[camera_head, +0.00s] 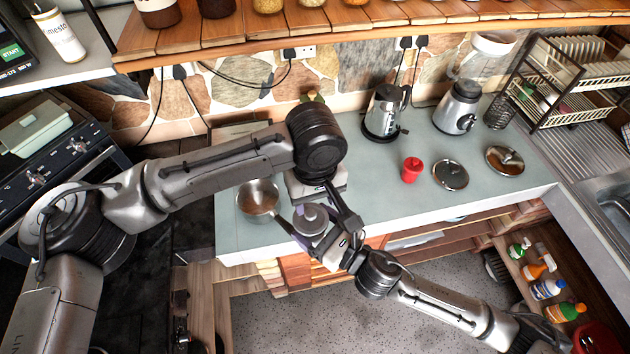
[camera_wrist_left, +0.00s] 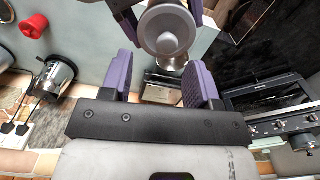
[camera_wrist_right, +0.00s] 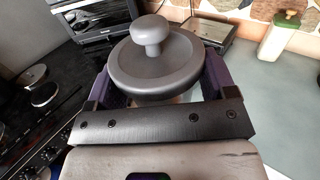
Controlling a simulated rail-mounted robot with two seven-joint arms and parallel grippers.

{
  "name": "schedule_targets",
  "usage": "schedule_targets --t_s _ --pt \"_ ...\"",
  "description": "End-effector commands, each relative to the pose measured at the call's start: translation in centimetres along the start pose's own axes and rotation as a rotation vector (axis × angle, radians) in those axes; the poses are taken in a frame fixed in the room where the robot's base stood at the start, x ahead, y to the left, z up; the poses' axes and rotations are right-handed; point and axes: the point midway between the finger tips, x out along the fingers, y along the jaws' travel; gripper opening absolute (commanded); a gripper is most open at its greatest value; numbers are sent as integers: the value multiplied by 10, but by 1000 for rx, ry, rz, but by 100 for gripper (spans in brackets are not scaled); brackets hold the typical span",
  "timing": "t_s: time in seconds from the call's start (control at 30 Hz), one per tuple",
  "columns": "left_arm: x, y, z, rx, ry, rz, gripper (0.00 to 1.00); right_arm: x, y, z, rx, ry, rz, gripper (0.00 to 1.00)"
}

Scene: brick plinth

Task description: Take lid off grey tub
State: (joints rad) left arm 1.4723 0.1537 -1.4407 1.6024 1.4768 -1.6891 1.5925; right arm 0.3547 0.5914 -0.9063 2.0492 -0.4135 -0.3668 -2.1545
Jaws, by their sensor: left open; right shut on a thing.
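The grey tub (camera_head: 311,232) is mostly hidden by its lid and my grippers, above the counter's front edge. Its round grey lid (camera_head: 310,217) with a knob on top sits over it; whether there is a gap below cannot be told. My right gripper (camera_wrist_right: 125,85) is shut around the tub under the lid, and the lid (camera_wrist_right: 155,65) fills the middle of the right wrist view. My left gripper (camera_wrist_left: 158,70) is open and empty, its purple fingers pointing toward the lid. The lid and knob (camera_wrist_left: 168,32) show just beyond the fingertips in the left wrist view.
A metal pot (camera_head: 258,198) stands left on the counter, close to the grippers.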

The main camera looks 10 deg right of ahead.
Motion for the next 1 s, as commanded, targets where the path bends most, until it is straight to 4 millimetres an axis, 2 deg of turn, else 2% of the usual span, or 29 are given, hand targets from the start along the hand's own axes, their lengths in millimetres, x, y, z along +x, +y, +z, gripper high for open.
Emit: schedule_targets --t_s 0.1,0.3,0.77,1.0 --pt "16 0 0 0 -2 -1 55 0 0 1 0 -2 0 35" --pt "32 0 0 0 0 0 55 0 0 1 0 -2 0 35" --pt "39 0 0 0 0 1 55 0 0 1 0 -1 0 35" --pt "39 0 0 1 0 1 33 0 0 1 0 -2 1 35"
